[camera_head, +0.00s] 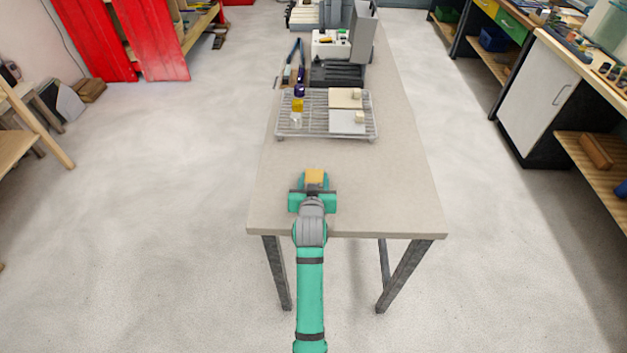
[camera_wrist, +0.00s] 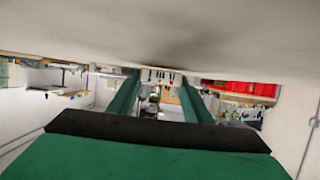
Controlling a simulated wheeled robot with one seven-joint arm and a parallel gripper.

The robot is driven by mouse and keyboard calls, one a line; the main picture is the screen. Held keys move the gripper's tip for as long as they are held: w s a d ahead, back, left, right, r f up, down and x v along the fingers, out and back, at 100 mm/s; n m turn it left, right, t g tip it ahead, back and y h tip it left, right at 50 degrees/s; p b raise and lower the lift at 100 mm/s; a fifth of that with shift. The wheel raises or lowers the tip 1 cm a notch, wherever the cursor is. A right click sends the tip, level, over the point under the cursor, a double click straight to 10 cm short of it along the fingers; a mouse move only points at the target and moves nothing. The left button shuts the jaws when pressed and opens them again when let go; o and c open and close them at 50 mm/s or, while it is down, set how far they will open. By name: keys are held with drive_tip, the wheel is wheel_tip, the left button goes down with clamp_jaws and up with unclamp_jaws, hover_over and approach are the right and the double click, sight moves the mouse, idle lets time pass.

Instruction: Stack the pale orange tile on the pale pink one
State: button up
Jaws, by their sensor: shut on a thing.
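My gripper (camera_head: 313,187) is near the front end of the grey table, over its top or just above it. It is shut on an orange piece (camera_head: 314,176), which I take to be the pale orange tile; only a small part shows. In the wrist view, my two green fingers (camera_wrist: 160,105) reach forward, and the held piece is not clear between them. I cannot tell which tile is the pale pink one.
At the rack's left stand purple (camera_head: 299,90), yellow (camera_head: 297,106) and clear small pieces. Behind the rack are a dark ribbed tray (camera_head: 337,74) and a grey upright panel (camera_head: 363,32). The table between my gripper and the rack is clear.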

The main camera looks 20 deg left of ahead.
drive_tip(key=shift+f, duration=0.3)
drive_tip(key=o, duration=1.2)
drive_tip(key=shift+c, duration=0.2)
